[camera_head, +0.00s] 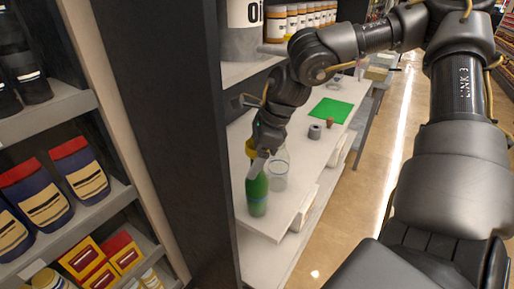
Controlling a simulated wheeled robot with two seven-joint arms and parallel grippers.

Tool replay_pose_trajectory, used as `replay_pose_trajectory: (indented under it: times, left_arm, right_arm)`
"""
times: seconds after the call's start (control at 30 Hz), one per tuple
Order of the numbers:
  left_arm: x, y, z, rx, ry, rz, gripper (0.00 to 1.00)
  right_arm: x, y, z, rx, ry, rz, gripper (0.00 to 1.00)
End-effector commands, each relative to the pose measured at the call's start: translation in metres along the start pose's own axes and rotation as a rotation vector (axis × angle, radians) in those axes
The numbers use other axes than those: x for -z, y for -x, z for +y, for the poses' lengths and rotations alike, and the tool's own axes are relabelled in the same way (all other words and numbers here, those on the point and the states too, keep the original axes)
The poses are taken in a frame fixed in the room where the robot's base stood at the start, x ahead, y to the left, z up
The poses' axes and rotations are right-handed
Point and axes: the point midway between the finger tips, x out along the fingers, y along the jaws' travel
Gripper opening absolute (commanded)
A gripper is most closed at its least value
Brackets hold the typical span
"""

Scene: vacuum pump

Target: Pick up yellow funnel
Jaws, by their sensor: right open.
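A small patch of yellow, which looks like the yellow funnel (250,147), shows at the left side of my right gripper (258,165), above a green bottle (257,196). Most of the funnel is hidden by the gripper, so I cannot tell whether it sits in the bottle. The bottle stands upright near the front end of the white counter (270,222). My right gripper points down over the bottle's top and is open. I cannot tell whether it touches the funnel. My left gripper is out of view.
A clear glass vessel (278,172) stands close to the right of the bottle. Farther back are a grey roll (314,131), a small brown object (330,122) and a green mat (331,110). A dark shelf panel (165,110) rises left of the counter.

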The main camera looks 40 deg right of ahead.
Motion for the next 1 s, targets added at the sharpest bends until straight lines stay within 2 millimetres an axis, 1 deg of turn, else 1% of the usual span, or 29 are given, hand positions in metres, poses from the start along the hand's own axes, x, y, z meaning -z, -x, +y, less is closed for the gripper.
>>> replay_pose_trajectory:
  times: [0.17, 0.5, 0.53, 0.8, 0.87, 1.0]
  left_arm:
    - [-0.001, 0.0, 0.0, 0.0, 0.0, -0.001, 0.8]
    - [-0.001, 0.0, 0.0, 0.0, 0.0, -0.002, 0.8]
    - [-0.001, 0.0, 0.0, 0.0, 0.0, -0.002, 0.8]
    - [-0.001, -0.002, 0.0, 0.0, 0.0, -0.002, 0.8]
    - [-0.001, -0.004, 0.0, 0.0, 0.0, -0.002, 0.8]
    - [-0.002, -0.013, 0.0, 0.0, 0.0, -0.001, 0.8]
  right_arm:
    - [0.0, 0.0, 0.0, 0.0, 0.0, 0.0, 0.76]
    - [0.0, 0.0, 0.0, 0.0, 0.0, 0.0, 0.32]
    - [0.0, 0.0, 0.0, 0.0, 0.0, 0.0, 0.29]
    - [-0.002, 0.003, -0.001, 0.002, 0.001, -0.001, 0.28]
    - [-0.004, 0.008, -0.001, 0.004, 0.002, -0.002, 0.28]
    - [-0.013, 0.03, -0.001, 0.006, 0.002, -0.003, 0.28]
